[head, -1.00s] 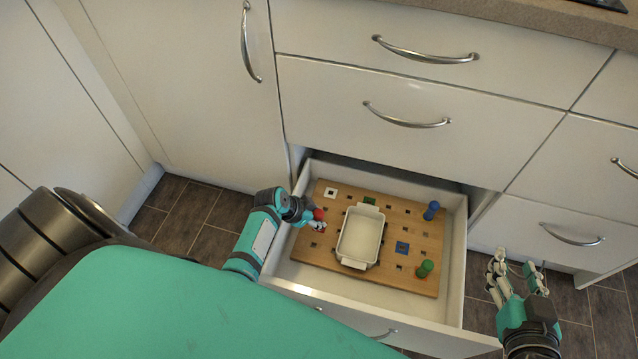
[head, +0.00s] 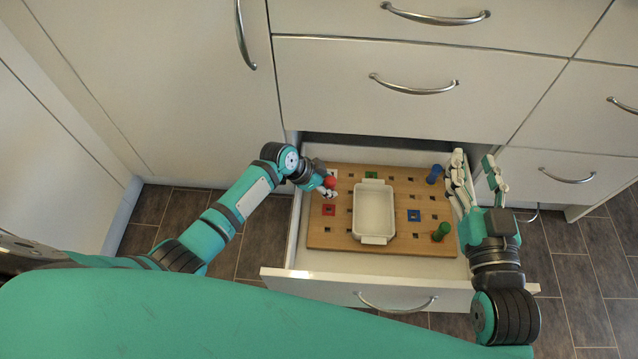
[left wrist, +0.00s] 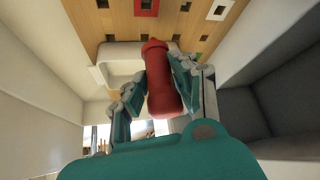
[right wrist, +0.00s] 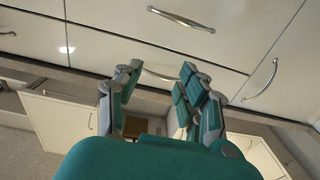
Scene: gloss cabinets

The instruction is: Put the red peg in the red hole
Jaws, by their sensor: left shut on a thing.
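The red peg (head: 330,182) is in my left gripper (head: 325,187), over the left part of the wooden pegboard (head: 345,247) in the open drawer. In the left wrist view the red peg (left wrist: 158,85) lies between the shut fingers, with its far end clear of them. The red-marked hole (head: 328,210) is on the board's left side, below the peg in the head view. It also shows in the left wrist view (left wrist: 147,8), apart from the peg's end. My right gripper (head: 473,168) is open and empty by the drawer's right side.
A white dish (head: 374,212) sits on the middle of the board. A blue peg (head: 434,174) and a green peg (head: 441,232) stand at its right. Blue-marked (head: 414,215) and green-marked (head: 371,175) holes are bare. The drawer front (head: 330,287) borders the near side.

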